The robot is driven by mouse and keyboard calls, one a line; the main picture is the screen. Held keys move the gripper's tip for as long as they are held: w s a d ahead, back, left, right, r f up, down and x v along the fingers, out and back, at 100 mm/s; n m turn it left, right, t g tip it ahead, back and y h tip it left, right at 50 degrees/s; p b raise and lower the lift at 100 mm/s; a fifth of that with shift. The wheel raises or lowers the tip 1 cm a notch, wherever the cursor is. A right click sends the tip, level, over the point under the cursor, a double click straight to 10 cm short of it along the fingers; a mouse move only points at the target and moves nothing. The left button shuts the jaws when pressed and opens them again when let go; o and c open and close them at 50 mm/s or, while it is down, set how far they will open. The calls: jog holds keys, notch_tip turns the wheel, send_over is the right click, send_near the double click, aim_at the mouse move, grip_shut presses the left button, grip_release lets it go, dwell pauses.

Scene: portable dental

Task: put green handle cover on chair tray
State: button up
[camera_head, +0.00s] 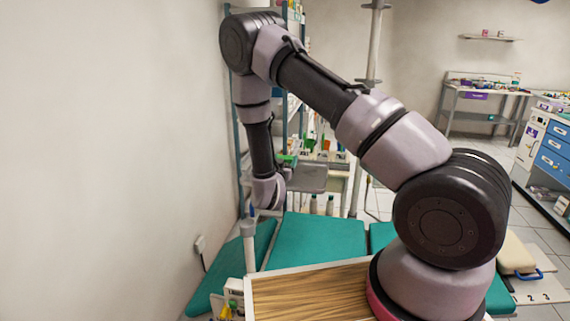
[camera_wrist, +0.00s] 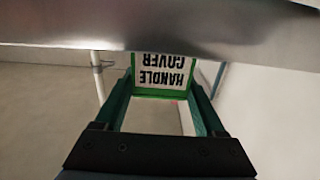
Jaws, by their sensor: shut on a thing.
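The green handle cover (camera_wrist: 163,91), a green-framed piece with a white label reading "HANDLE COVER" upside down, is between the fingertips of my gripper (camera_wrist: 161,82) in the wrist view. My gripper is shut on it. In the head view my gripper (camera_head: 284,165) is at the end of the arm, beside the left edge of the grey chair tray (camera_head: 312,178). The cover is too small there to tell from the green fingers. In the wrist view a grey metal surface (camera_wrist: 160,28), likely the tray, crosses the top and hides the cover's far part. I cannot tell whether they touch.
The green dental chair (camera_head: 315,240) lies below the tray. A shelf rack (camera_head: 295,110) with bottles and small items stands behind my gripper. A white wall (camera_head: 110,150) is close on the left. A wood-topped surface (camera_head: 310,293) is in front.

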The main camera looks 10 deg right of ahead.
jog(key=shift+f, duration=0.55)
jog(key=shift+f, duration=0.1)
jog(key=o, duration=1.3)
jog(key=shift+f, duration=0.1)
